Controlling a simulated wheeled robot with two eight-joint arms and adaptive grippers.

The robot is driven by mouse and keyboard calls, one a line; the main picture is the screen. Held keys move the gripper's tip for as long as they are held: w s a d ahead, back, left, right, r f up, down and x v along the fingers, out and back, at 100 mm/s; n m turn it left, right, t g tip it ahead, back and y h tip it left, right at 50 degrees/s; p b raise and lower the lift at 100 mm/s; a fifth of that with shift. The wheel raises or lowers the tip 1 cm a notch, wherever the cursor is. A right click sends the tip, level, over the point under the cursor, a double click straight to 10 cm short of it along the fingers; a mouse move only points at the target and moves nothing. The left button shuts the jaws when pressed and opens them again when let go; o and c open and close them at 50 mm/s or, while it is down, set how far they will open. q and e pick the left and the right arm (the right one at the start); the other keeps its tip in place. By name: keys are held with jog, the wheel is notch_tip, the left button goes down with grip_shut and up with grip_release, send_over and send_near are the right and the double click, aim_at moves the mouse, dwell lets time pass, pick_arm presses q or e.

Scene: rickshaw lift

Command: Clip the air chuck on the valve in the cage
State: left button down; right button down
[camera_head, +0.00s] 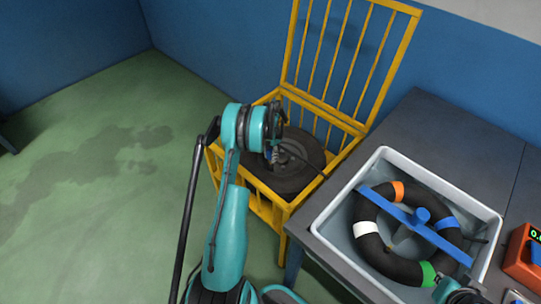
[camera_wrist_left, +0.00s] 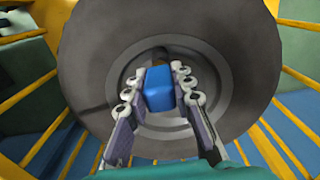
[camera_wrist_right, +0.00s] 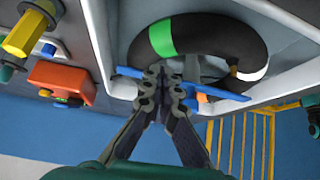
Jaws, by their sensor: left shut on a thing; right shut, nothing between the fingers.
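The yellow cage (camera_head: 300,205) stands against the blue wall with a dark wheel (camera_head: 310,174) lying inside it. My left gripper (camera_head: 272,155) reaches down into the cage over the wheel. In the left wrist view my left gripper (camera_wrist_left: 158,88) is shut on a blue block-shaped piece, seemingly the air chuck (camera_wrist_left: 159,90), in front of the wheel's grey hub (camera_wrist_left: 205,98). The valve is hidden or cannot be made out, so I cannot tell whether the chuck touches it.
The tub on the grey table (camera_head: 440,120) holds a black tube (camera_head: 382,262) with coloured bands under a blue cross bar (camera_head: 395,205). An orange box (camera_head: 522,255) stands right of the tub. Green floor at left is clear.

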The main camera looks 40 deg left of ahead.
pick_arm(q)
jog(key=shift+f+b, duration=0.3)
jog(key=shift+f, duration=0.3)
jog(key=shift+f, duration=0.35)
dwell(0.4)
jog(key=shift+r, duration=0.2)
dwell(0.4)
jog(key=shift+r+p, duration=0.4)
jog(key=shift+r, duration=0.15)
jog(key=shift+r, duration=0.15)
jog(key=shift+r, duration=0.45)
jog(key=shift+f, duration=0.25)
dwell(0.9)
jog(key=shift+f+b, duration=0.4)
jog(key=shift+f, duration=0.7)
dwell(1.0)
